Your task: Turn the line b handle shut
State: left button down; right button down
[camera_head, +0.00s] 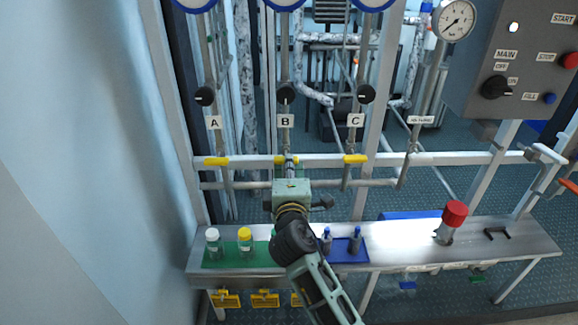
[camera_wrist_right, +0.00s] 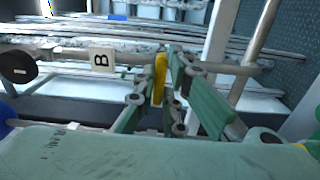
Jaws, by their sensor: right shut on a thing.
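The line B handle is yellow. In the head view, only small parts of the yellow handle (camera_head: 279,160) show beside my gripper, below the B label (camera_head: 285,121). My right gripper (camera_head: 287,163) is at the handle and hides most of it. In the right wrist view, the yellow handle (camera_wrist_right: 160,78) stands between the two green fingers of the right gripper (camera_wrist_right: 165,82), which are shut on it. There the handle lies crosswise to the pipe that runs from the B label (camera_wrist_right: 102,59). My left gripper is not in view.
Yellow handles of line A (camera_head: 216,161) and line C (camera_head: 355,159) lie level on either side. Below is a metal bench (camera_head: 400,238) with bottles on a green mat (camera_head: 228,262), blue vials and a red-capped vessel (camera_head: 453,220). A control panel (camera_head: 515,60) hangs upper right.

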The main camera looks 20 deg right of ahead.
jog(key=c, duration=1.8)
grip_release()
jog(key=v, duration=1.2)
